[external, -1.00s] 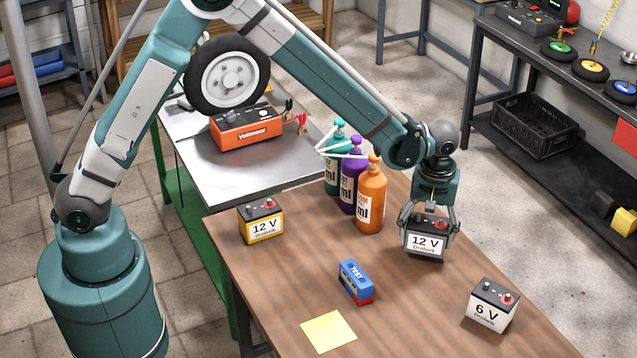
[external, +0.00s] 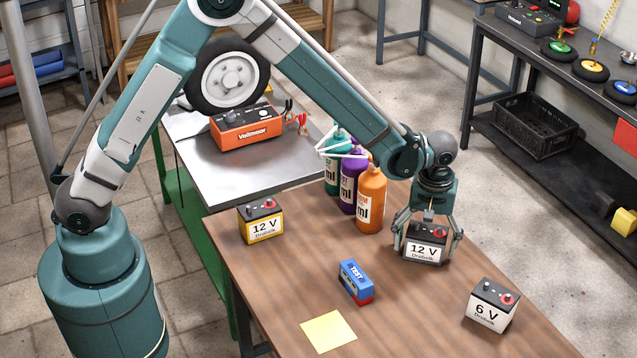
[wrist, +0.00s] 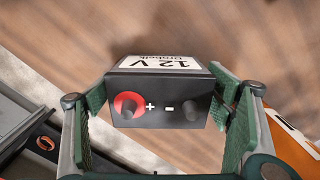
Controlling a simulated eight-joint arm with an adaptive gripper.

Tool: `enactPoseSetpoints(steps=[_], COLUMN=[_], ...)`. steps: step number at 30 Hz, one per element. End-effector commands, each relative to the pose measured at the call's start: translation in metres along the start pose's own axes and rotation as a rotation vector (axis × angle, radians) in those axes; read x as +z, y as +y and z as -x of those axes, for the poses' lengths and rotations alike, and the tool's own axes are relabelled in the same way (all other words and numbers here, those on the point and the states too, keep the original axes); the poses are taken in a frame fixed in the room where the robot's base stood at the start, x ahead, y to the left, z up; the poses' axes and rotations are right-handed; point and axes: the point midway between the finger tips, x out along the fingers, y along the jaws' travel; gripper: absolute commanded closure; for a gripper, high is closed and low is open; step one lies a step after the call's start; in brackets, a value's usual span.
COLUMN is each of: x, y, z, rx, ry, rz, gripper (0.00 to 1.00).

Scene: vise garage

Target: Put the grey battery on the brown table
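The grey battery (external: 426,243), dark with a white "12 V" label, stands upright on the brown table (external: 290,260), near its far right edge. My gripper (external: 427,246) is above it, with its fingers spread on either side of the battery. In the wrist view, the battery (wrist: 160,105) shows its red and black terminals between the green finger pads (wrist: 165,125). Gaps show between the pads and the battery's sides, so my gripper looks open.
Orange, purple and teal bottles (external: 370,200) stand just left of my gripper. A yellow 12 V battery (external: 261,221), a blue tester (external: 355,282), a yellow note (external: 328,330) and a white 6 V battery (external: 490,305) are also on the table.

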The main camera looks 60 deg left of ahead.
Motion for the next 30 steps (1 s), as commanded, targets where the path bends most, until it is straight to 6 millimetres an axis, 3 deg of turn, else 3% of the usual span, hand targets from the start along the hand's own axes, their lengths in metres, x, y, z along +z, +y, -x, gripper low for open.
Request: enactPoseSetpoints(steps=[16,30], x=[0.000,0.000], y=[0.000,0.000], z=[0.011,0.080], rx=[0.000,0.000], ry=[0.000,0.000], rz=[0.000,0.000], gripper=[0.22,0.22])
